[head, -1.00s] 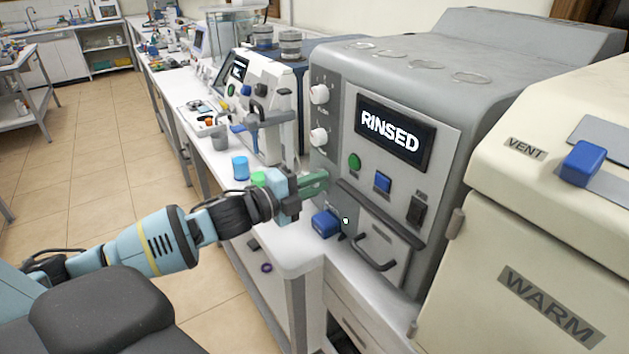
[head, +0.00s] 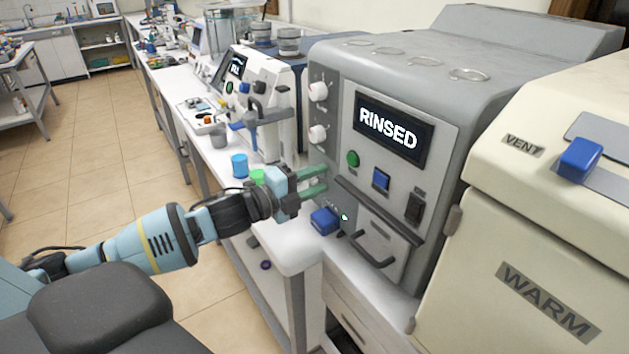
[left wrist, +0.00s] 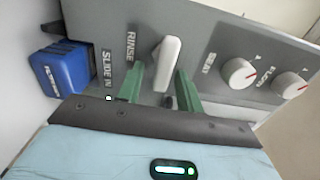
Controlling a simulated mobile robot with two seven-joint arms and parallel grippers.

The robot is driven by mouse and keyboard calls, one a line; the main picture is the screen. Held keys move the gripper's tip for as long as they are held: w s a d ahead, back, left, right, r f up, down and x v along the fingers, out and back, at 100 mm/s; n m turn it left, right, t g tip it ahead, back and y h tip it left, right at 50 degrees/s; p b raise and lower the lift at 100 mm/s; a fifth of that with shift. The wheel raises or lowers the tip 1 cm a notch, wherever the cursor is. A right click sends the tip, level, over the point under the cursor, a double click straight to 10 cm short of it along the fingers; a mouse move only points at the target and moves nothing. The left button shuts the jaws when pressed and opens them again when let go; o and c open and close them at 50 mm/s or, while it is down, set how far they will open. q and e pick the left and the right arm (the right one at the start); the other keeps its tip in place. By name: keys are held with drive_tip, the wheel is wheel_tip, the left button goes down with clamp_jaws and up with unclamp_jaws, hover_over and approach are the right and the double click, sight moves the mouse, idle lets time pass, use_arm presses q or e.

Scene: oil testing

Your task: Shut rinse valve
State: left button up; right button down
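The rinse valve shows in the left wrist view as a white lever (left wrist: 168,52) beside the RINSE label on a grey panel. It is tilted in the picture. In the head view I cannot make it out behind my gripper. My left gripper (head: 325,178) is at the lower left face of the grey machine (head: 440,175), whose screen reads RINSED. Its two green fingers are apart. In the left wrist view the fingers (left wrist: 159,76) lie on either side of the lever's lower end; I cannot tell whether they touch it. My right gripper is not in view.
A blue block (head: 323,221) sits low by the machine, near the SLIDE IN label. Two white knobs (head: 318,92) are above the gripper. A drawer handle (head: 374,250) juts out at front.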

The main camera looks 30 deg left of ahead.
sight(311, 184)
use_arm(q)
drive_tip(key=shift+v, duration=3.9)
